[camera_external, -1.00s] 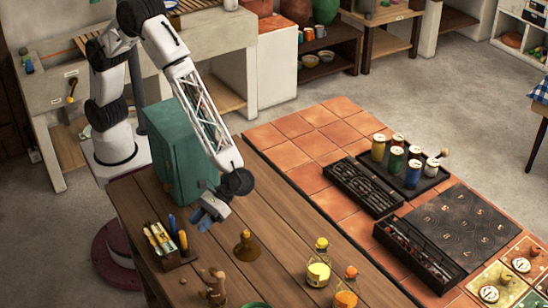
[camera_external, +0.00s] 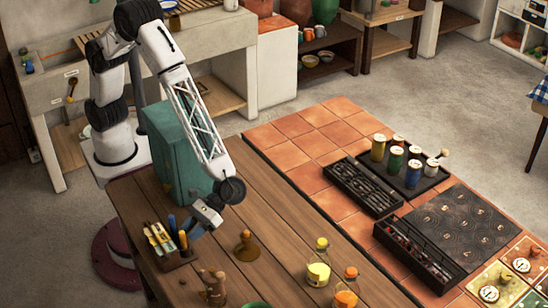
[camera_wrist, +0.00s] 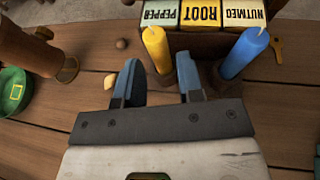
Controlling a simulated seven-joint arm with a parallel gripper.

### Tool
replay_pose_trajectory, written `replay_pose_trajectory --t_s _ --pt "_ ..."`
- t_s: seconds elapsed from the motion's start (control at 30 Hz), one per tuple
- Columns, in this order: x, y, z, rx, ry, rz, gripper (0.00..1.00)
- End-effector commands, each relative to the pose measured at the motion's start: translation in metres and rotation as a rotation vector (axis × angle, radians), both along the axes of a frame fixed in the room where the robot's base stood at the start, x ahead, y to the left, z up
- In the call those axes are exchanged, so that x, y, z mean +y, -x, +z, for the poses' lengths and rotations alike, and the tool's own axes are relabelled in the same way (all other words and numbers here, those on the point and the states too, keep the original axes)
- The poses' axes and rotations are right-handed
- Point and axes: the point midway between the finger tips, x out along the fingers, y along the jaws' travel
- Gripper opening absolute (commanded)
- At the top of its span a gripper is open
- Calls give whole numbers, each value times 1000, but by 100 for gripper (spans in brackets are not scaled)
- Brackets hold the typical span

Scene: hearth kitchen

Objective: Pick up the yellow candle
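The yellow candle (camera_wrist: 157,48) stands at the front of a wooden spice rack in the wrist view; it also shows in the external view (camera_external: 183,240). A blue candle (camera_wrist: 245,52) stands to its right in the wrist view, leaning outward in the picture. My gripper (camera_wrist: 161,76) is open and empty. Its two fingers point at the rack, and the yellow candle appears in line with the gap between them, just beyond the tips. In the external view my gripper (camera_external: 203,218) is close to the rack, beside the candles. The exact distance is unclear.
The rack holds packets labelled pepper, root and nutmeg (camera_wrist: 243,14). A teal cabinet (camera_external: 177,155) stands behind. A brown bell-shaped object (camera_external: 245,248), a small brown figure (camera_external: 213,287) and two bottles (camera_external: 318,270) stand on the wooden table. A key (camera_wrist: 277,48) lies beside the rack.

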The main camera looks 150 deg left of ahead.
Motion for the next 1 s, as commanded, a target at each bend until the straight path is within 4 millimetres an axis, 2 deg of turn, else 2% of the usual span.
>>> replay_pose_trajectory --t_s 0.33,0.97,1.0 --pt "-33 -6 -14 0 0 -1 34" --pt "-36 -7 -15 0 0 0 34" --pt "-36 -7 -15 0 0 0 28"
